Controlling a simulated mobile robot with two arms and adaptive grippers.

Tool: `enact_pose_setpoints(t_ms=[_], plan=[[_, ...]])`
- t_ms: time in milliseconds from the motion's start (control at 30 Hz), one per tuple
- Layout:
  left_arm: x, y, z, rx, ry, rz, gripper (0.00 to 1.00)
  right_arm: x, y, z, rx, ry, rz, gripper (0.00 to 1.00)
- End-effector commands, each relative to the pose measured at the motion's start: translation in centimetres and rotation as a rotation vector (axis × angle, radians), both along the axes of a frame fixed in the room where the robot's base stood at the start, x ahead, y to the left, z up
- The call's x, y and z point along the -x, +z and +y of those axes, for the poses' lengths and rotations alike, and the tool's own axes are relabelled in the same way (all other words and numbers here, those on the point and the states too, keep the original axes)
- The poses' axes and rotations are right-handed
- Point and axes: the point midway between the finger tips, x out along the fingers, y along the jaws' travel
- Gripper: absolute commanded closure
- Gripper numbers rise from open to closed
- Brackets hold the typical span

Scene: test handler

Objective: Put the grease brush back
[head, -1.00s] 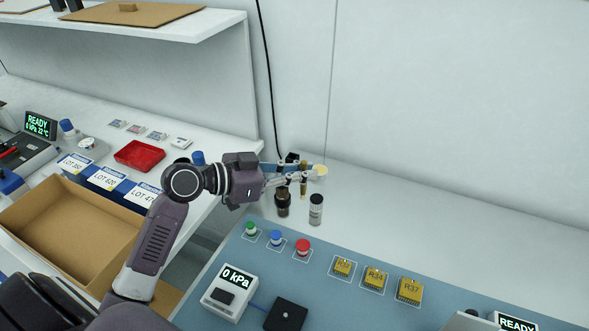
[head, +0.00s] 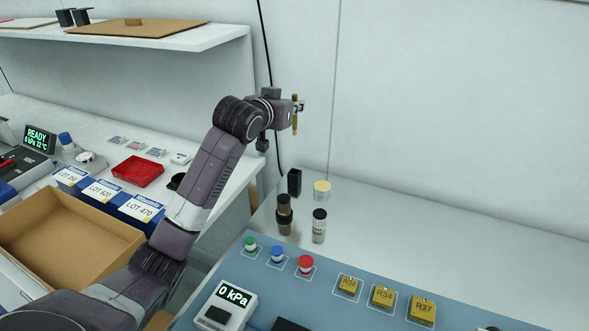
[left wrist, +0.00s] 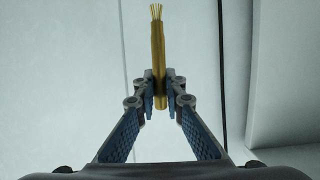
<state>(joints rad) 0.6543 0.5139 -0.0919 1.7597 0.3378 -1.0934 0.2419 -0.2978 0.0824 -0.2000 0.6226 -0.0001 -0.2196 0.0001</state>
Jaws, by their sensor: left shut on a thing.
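The grease brush (head: 295,114) is a thin golden-brown stick, held about upright in my left gripper (head: 299,106), high above the bench near the back wall. In the left wrist view the brush (left wrist: 158,60) sits between the two fingertips (left wrist: 161,88), with its splayed bristles at the top of the picture. A black square open holder (head: 294,182) stands on the bench below the gripper, apart from the brush. A round tin with a cream top (head: 321,189) stands to its right. My right gripper is not in view.
A dark brown bottle (head: 284,213) and a grey bottle with black cap (head: 319,226) stand in front of the holder. Nearer is a blue panel (head: 325,298) with buttons and yellow blocks. A shelf (head: 185,40) juts out at upper left.

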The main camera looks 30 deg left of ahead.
Motion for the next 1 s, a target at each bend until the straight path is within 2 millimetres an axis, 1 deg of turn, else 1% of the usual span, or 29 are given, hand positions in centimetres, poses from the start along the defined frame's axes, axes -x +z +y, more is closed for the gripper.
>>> enact_pose_setpoints(t_ms=[33,200,300,400,500,633,833,900,1000], plan=[[0.0,-1.7,0.0,0.002,-0.001,0.008,1.00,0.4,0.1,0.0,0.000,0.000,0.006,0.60],[0.1,-6.4,-0.1,0.002,-0.002,0.007,1.00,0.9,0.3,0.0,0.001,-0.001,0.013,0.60],[0.1,-8.8,-0.1,0.002,-0.001,0.005,1.00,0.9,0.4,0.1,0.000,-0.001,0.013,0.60],[0.1,-10.7,0.0,0.002,-0.002,0.003,1.00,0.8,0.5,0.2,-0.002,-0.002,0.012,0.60],[0.0,-12.0,0.0,0.001,-0.001,0.001,1.00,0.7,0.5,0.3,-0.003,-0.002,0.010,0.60],[0.0,-12.9,-0.1,0.002,-0.002,0.001,1.00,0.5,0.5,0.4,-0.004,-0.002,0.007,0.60],[0.1,-16.0,0.0,0.000,-0.001,0.003,1.00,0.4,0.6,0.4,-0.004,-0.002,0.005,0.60],[0.1,-16.5,0.0,0.000,-0.001,0.001,1.00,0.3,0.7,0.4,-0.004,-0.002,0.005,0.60],[0.1,-16.7,0.0,0.000,-0.002,-0.002,1.00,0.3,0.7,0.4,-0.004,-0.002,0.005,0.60]])
